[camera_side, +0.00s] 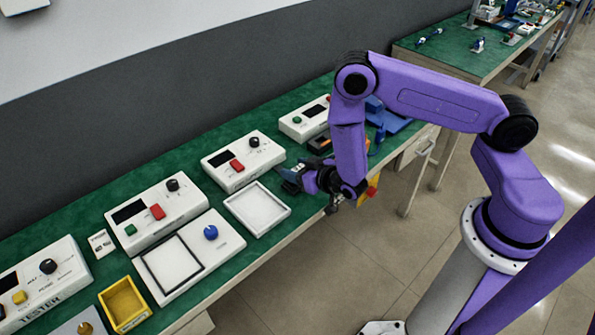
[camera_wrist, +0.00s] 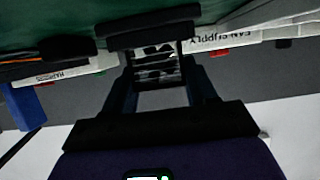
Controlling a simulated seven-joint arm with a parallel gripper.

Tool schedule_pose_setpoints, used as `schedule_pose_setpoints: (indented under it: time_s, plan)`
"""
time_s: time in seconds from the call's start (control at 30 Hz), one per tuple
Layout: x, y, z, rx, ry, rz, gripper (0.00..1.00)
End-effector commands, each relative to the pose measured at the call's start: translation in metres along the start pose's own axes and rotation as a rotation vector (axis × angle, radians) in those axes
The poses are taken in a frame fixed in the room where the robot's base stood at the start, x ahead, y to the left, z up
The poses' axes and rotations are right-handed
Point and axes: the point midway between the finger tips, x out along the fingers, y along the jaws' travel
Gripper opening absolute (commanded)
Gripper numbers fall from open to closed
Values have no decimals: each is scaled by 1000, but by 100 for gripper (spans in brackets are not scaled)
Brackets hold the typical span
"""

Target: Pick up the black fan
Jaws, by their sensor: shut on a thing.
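My gripper (camera_side: 290,178) is low over the green bench, just right of the empty white tray (camera_side: 262,194). In the wrist view, my gripper's fingers (camera_wrist: 155,60) are closed around the black fan (camera_wrist: 158,74), whose dark slatted body shows between them with light gaps. The fan's outer edges are hidden by the fingers. In the side view the fan cannot be told apart from the dark fingertips. Whether it touches the bench is not clear.
White control boxes line the back of the bench, one (camera_side: 243,161) just behind my gripper. A white panel with a blue knob (camera_side: 210,232) and a yellow bin (camera_side: 124,304) lie to the left. Blue items (camera_side: 392,120) are behind my arm. The bench's front edge is close.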

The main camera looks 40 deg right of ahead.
Motion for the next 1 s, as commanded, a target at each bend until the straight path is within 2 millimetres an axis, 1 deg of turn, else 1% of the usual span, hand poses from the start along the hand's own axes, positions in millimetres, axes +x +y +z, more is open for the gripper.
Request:
schedule_pose_setpoints:
  time_s: [0.23, 0.6, 0.7, 0.9, 1.0]
  plan:
    - [-6, 0, -16, 1, 1, 0, 27]
    - [-26, 0, -66, 2, 4, 0, 27]
    - [-31, 0, -76, 2, 2, 0, 27]
    - [-37, -2, -88, 0, 1, -1, 27]
    - [-46, -12, -89, -1, -4, -6, 27]
